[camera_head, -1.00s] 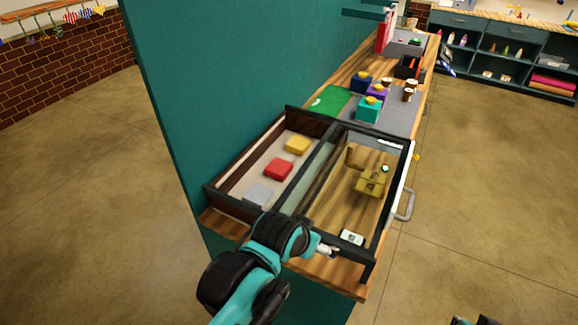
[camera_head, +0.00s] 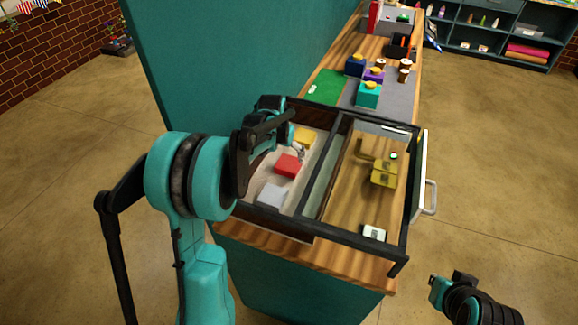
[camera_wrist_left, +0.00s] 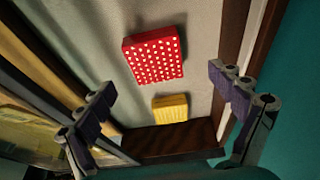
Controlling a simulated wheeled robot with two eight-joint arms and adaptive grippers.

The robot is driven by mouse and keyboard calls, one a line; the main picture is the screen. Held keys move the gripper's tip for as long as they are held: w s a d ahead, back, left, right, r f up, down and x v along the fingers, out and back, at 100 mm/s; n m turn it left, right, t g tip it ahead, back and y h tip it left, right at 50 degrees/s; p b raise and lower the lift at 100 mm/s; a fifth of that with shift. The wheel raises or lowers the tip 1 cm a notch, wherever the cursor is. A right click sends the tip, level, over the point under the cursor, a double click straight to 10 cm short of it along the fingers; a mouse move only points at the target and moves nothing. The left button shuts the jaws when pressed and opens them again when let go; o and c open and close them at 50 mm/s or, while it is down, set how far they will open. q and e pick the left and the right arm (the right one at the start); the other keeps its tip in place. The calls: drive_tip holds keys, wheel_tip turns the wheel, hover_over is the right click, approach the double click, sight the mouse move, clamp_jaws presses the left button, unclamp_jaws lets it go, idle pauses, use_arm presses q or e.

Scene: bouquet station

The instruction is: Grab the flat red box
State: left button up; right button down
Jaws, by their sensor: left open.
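The flat red box (camera_head: 288,166) lies in the pale left compartment of the case, between a yellow box (camera_head: 303,137) and a grey-white box (camera_head: 272,195). In the left wrist view the red box (camera_wrist_left: 154,55) shows white dots on top and lies ahead, between the lines of the two fingers. My left gripper (camera_head: 300,152) hangs over that compartment near the red box, partly hidden by its arm. In the wrist view its fingers (camera_wrist_left: 165,95) are wide apart with nothing between them. My right gripper (camera_head: 447,287) is low at the right, away from the case.
Dark walls (camera_head: 325,165) frame the compartment. The right compartment, under glass, holds olive pieces (camera_head: 383,175) and a small white item (camera_head: 374,232). A teal panel (camera_head: 190,80) rises on the left. Boxes and cups stand farther along the counter.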

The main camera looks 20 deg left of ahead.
sight(288, 164)
use_arm(q)
drive_tip(key=shift+x, duration=1.05)
drive_tip(key=x, duration=0.1)
drive_tip(key=b+x, duration=0.1)
drive_tip(key=x, duration=0.1)
drive_tip(key=b+x, duration=0.1)
drive_tip(key=shift+d+f, duration=0.2)
drive_tip(key=shift+d, duration=0.2)
drive_tip(key=shift+w+f, duration=0.15)
drive_tip(key=shift+f, duration=0.05)
drive_tip(key=shift+r, duration=0.1)
drive_tip(key=shift+c, duration=0.4)
drive_tip(key=c, duration=1.3)
